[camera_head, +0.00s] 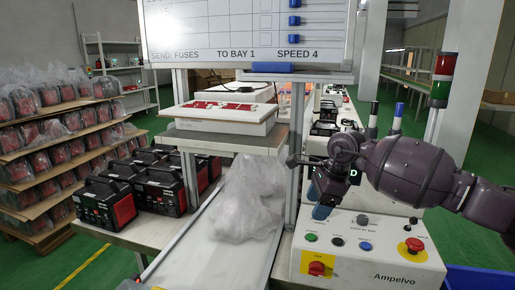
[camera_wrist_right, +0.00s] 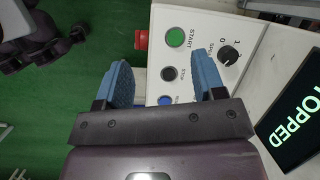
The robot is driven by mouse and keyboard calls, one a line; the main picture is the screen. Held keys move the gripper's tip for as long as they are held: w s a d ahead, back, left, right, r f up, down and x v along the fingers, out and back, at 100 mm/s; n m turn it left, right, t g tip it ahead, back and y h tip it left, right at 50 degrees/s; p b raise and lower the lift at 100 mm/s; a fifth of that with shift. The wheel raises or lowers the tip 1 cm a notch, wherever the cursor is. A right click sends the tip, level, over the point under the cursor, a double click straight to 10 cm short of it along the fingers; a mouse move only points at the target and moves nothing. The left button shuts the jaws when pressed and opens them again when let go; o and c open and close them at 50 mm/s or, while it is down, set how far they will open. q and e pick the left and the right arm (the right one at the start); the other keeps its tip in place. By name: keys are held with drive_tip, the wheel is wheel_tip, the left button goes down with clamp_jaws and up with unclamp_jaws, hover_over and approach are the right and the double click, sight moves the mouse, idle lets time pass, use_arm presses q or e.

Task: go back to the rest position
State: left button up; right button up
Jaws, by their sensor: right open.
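My right gripper (camera_head: 322,202) comes in from the right in the head view and hangs over the back left of the white control box (camera_head: 375,262). In the right wrist view its two blue fingers (camera_wrist_right: 163,78) stand apart with nothing between them. Beyond them lie the green START button (camera_wrist_right: 176,37), the black STOP button (camera_wrist_right: 169,74), a blue button (camera_wrist_right: 165,100) and a black speed knob (camera_wrist_right: 229,54). The fingers appear to be above the panel; contact cannot be told. My left gripper is not in view.
A conveyor (camera_head: 220,245) carries a clear plastic bag (camera_head: 250,195). Black and red power units (camera_head: 110,205) stand left of it. A signal tower (camera_head: 442,85) rises behind my right arm. A whiteboard (camera_head: 215,25) hangs above. A display (camera_wrist_right: 295,115) reads "...TOPPED".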

drive_tip(key=s+a+r+m+t+y, duration=0.2)
drive_tip(key=s+a+r+m+y, duration=0.1)
drive_tip(key=a+r+m+y, duration=0.4)
drive_tip(key=s+a+r+m+t+y, duration=0.1)
drive_tip(key=s+a+r+m+y, duration=0.3)
drive_tip(key=a+y, duration=0.45)
drive_tip(key=s+d+f+m+t+h, duration=0.2)
drive_tip(key=d+f+m+t+h, duration=0.65)
drive_tip(key=m, duration=0.85)
drive_tip(key=s+d+f+m+t+h, duration=0.2)
drive_tip(key=d+f+m+t+h, duration=0.4)
drive_tip(key=f+m, duration=0.8)
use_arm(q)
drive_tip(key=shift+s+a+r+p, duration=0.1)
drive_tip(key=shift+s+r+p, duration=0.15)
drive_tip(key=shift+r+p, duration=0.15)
use_arm(e)
drive_tip(key=s+d+f+m+g+h, duration=0.1)
drive_tip(key=s+d+f+m+g, duration=0.1)
drive_tip(key=s+f, duration=0.4)
drive_tip(key=s+d+f+m+g+h, duration=0.2)
drive_tip(key=s+d+f+m, duration=0.3)
drive_tip(key=s, duration=0.8)
drive_tip(key=s+d+f+m+g+h, duration=0.1)
drive_tip(key=s+d+f+m+g, duration=0.2)
drive_tip(key=s+d+f, duration=0.3)
drive_tip(key=s+f+m, duration=0.1)
drive_tip(key=s+f, duration=0.2)
drive_tip(key=shift+s+d+g, duration=0.2)
drive_tip(key=shift+s+g, duration=0.15)
